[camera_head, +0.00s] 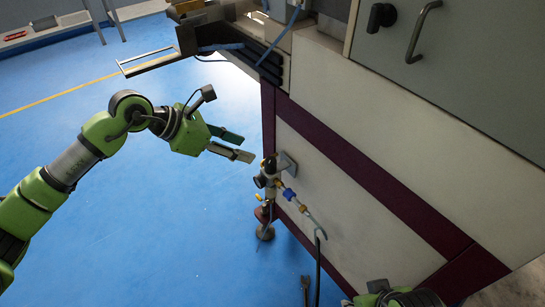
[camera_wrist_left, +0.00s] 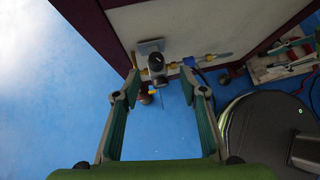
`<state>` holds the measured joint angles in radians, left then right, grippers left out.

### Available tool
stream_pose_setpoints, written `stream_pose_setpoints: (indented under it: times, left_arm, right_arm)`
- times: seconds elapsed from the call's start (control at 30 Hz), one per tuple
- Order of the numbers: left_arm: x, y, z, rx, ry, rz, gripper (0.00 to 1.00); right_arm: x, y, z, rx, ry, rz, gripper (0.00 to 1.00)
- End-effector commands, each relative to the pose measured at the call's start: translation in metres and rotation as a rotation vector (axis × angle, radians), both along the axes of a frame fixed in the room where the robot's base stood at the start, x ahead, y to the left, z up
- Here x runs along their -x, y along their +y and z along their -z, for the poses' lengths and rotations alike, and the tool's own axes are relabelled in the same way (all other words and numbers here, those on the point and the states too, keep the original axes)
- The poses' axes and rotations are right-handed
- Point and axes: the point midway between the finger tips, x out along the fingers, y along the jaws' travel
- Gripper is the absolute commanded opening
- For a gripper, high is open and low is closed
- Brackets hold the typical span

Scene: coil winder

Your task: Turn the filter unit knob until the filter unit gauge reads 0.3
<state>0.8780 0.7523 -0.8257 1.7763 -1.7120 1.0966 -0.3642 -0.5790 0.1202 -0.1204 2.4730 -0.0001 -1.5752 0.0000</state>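The filter unit (camera_head: 270,180) is mounted by a bracket on the side of the machine, low near its corner post. Its knob (camera_head: 269,164) is at the top of the unit; it shows as a dark round cap in the left wrist view (camera_wrist_left: 155,62). A dark round part that may be the gauge (camera_head: 260,181) sits on the unit's side; no reading is legible. My left gripper (camera_head: 238,145) is open and empty, up and left of the knob and apart from it. In the left wrist view the unit shows between and beyond the spread fingers (camera_wrist_left: 160,88). My right gripper cannot be made out.
A blue and brass valve (camera_head: 288,194) and pipe extend from the unit along the machine panel (camera_head: 340,190). A machine foot (camera_head: 265,232) stands below. Blue floor (camera_head: 180,240) is clear to the left. A metal frame (camera_head: 150,62) juts out above my left gripper.

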Motion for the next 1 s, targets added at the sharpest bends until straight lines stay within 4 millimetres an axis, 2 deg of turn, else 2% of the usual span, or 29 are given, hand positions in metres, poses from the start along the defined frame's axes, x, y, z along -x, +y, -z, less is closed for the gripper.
stream_pose_setpoints:
  times: [0.07, 0.17, 0.7, 1.0]
  left_arm:
    - [-0.003, 0.009, 0.004, -0.046, -0.009, 0.001, 0.39]
    - [-0.005, 0.006, 0.01, -0.056, -0.01, 0.003, 0.39]
    - [-0.036, -0.061, 0.084, -0.05, -0.008, 0.004, 0.39]
    - [-0.045, -0.077, 0.1, -0.05, -0.01, 0.003, 0.39]
  right_arm:
    - [0.001, 0.0, -0.001, 0.0, 0.0, 0.0, 0.37]
    - [0.001, 0.0, 0.0, 0.0, 0.0, 0.0, 0.37]
    - [0.001, 0.0, 0.016, 0.0, 0.0, 0.0, 0.37]
    - [-0.006, 0.002, 0.017, -0.005, -0.028, -0.002, 0.37]
